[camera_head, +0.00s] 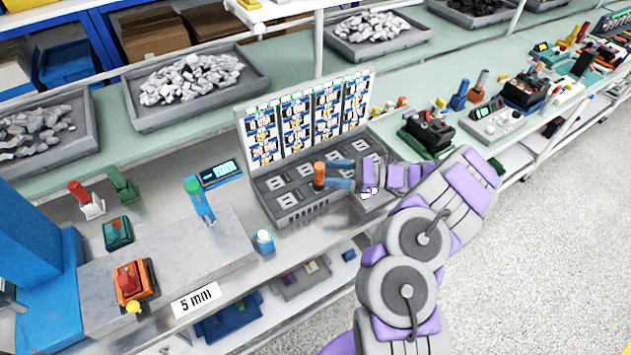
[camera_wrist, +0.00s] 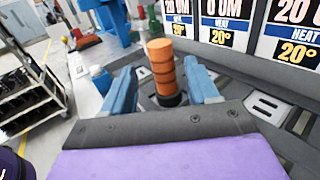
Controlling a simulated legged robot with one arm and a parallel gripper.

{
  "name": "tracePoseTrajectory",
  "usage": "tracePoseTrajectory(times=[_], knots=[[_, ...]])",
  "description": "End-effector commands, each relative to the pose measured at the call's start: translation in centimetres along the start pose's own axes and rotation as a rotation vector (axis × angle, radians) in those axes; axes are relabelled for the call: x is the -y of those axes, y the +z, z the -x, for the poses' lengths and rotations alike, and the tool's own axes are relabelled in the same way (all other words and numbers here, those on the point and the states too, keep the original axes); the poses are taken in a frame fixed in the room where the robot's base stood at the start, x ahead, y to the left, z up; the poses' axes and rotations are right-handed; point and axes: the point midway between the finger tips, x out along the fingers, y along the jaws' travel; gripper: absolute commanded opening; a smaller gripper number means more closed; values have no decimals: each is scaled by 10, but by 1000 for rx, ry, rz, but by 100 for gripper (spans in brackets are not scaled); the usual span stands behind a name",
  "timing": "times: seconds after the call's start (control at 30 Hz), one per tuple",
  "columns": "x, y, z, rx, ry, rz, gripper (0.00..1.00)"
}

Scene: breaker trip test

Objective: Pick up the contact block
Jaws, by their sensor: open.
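An orange ribbed cylinder with a dark base (camera_head: 319,174) stands upright at the grey tray with slots; I take it to be the contact block. In the wrist view the orange cylinder (camera_wrist: 163,66) stands between and a little beyond my two blue fingers. My gripper (camera_head: 338,178) is open and reaches it from the right. In the wrist view my gripper (camera_wrist: 160,74) shows a gap on both sides of the cylinder; I see no clear contact.
The grey slotted tray (camera_head: 290,210) has an upright label panel (camera_head: 305,118) behind it. A blue-green upright device (camera_head: 199,200) and a small white-blue knob (camera_head: 264,241) stand to the left. Grey bins of rubble (camera_head: 197,82) line the back shelf.

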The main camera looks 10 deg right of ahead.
Motion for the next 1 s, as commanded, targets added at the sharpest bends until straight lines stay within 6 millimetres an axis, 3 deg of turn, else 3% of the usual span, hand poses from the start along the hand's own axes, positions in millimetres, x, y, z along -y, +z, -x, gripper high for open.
tracePoseTrajectory(times=[0.13,0.4,0.67,1.0], knots=[[1,-1,-12,-1,0,1,59],[-1,1,-57,-10,1,5,59],[1,2,-54,-5,-2,2,58],[1,2,-54,-5,-2,2,26]])
